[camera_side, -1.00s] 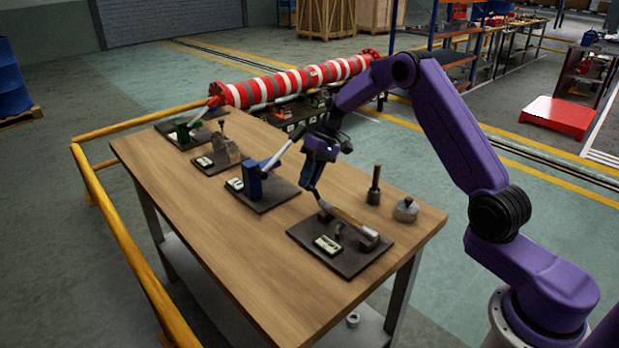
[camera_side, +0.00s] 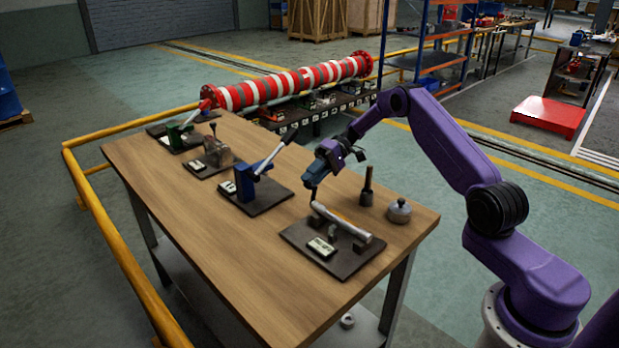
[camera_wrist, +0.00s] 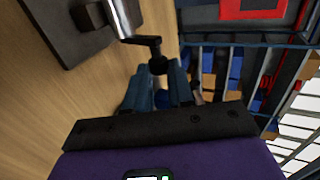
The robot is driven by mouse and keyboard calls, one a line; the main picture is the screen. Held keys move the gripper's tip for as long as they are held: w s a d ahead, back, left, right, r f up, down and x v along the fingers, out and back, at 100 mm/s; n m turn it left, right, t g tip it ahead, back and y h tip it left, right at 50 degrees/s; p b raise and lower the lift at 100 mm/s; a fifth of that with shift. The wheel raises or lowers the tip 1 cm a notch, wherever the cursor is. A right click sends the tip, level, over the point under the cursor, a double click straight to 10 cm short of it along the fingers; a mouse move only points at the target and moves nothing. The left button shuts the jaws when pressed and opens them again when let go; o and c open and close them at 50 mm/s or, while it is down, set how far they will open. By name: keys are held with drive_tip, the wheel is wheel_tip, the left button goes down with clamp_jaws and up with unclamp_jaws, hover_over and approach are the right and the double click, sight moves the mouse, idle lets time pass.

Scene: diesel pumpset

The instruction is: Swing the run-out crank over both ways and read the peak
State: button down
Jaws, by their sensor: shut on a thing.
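The run-out crank is a dark cranked arm (camera_wrist: 143,40) on the end of a silver shaft (camera_side: 340,220), which lies across blocks on a dark base plate (camera_side: 345,264) at the near end of the bench. Its black knob (camera_wrist: 158,65) shows at the fingertips in the wrist view. My gripper (camera_side: 312,188) is shut on the crank's knob, with blue fingers on either side of it in the wrist view. A small white-faced readout (camera_side: 320,247) sits on the plate; its reading is too small to make out.
A blue fixture with a lever (camera_side: 258,185) stands on its own plate left of my gripper. A dark post (camera_side: 367,187) and a round metal piece (camera_side: 399,211) stand right of the crank. Bare wood (camera_side: 215,235) lies in front; a yellow rail (camera_side: 110,235) runs along the left.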

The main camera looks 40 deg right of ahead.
drive_tip(key=shift+d+f+y, duration=0.1)
drive_tip(key=shift+d+y, duration=0.2)
drive_tip(key=shift+y, duration=0.1)
drive_tip(key=c, duration=1)
unclamp_jaws()
drive_tip(key=v, duration=1.2)
